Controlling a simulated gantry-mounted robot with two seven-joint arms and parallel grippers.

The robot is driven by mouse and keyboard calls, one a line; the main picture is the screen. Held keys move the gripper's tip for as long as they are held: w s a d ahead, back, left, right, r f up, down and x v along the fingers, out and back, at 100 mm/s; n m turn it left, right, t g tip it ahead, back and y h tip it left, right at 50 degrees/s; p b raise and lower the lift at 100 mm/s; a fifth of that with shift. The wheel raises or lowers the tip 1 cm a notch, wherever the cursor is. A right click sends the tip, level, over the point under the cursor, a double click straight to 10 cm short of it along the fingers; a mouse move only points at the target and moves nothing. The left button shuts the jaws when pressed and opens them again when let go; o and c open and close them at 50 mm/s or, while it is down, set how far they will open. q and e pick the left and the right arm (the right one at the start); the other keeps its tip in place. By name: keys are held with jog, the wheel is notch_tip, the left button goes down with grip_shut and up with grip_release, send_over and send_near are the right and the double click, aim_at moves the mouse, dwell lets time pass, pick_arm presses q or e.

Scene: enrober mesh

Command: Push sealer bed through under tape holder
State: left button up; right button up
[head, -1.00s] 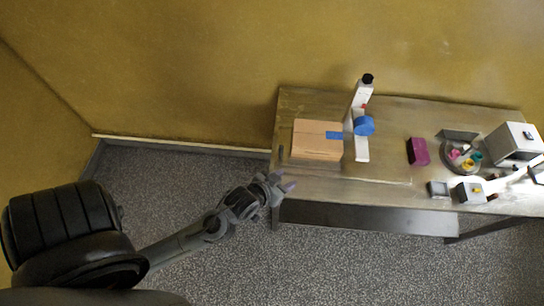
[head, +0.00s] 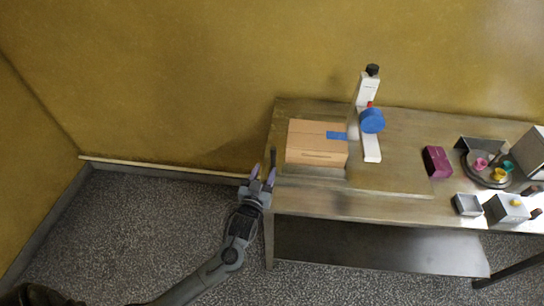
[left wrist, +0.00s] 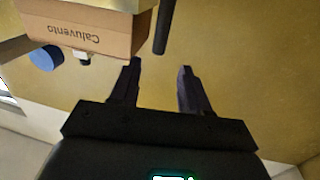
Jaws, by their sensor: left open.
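A brown cardboard box (head: 316,142) with a blue tape strip on its right top edge sits on the sealer bed (head: 312,172) at the table's left end. The white tape holder (head: 368,90), with a blue tape roll (head: 372,121), stands just right of the box. A dark upright rod (head: 273,157) stands at the bed's left end. My left gripper (head: 262,177) is open and empty, just left of and in front of the rod. In the left wrist view the rod (left wrist: 162,28) is beyond the open fingers (left wrist: 160,75), and the printed box (left wrist: 92,30) is upper left.
The metal table (head: 400,208) has a purple box (head: 437,161), a round tray (head: 470,172) with small coloured items, and grey boxes (head: 468,204) on its right half. Open floor lies left of the table. A lower shelf (head: 370,245) runs underneath.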

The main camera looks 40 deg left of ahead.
aim_at(272, 153)
pick_arm(q)
jog(key=x, duration=1)
jog(key=shift+w+b, duration=0.1)
jog(key=shift+b, duration=0.2)
jog(key=shift+c, duration=0.3)
grip_shut()
